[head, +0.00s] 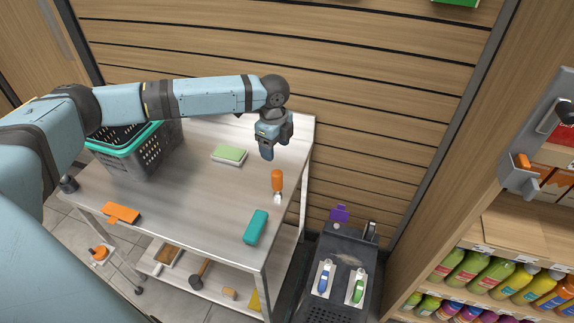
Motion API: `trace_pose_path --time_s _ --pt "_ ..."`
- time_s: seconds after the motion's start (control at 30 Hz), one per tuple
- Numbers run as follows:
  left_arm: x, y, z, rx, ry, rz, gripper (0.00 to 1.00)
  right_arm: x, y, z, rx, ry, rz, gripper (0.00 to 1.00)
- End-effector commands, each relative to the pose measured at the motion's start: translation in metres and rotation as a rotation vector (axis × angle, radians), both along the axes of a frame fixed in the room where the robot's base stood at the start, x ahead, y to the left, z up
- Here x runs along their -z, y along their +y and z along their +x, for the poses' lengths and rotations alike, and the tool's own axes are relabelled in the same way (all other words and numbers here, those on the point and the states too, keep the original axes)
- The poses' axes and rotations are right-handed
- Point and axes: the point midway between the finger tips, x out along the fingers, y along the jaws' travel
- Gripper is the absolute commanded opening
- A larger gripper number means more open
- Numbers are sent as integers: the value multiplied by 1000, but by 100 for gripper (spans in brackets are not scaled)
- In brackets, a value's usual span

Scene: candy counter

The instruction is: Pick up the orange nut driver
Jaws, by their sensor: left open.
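The orange nut driver (277,181) is on the metal table (190,210), near its right edge, with its orange handle toward the back and its pale tip toward the front. My left gripper (267,156) is above the table, just behind and slightly left of the handle in the picture. It points down, is open and holds nothing. A gap shows between it and the nut driver. My right gripper does not show.
A grey basket with a teal rim (137,146) stands at the table's left. A green-and-white sponge (229,156), a teal case (256,227) and an orange item (122,213) lie on top. Bottle shelves (500,280) stand at right. The table's middle is clear.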

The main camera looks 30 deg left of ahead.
Motion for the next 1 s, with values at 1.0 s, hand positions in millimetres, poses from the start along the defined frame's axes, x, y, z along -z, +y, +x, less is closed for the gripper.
trace_pose_path --time_s 1.0 --pt "134 3 4 -1 2 1 65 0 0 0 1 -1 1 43"
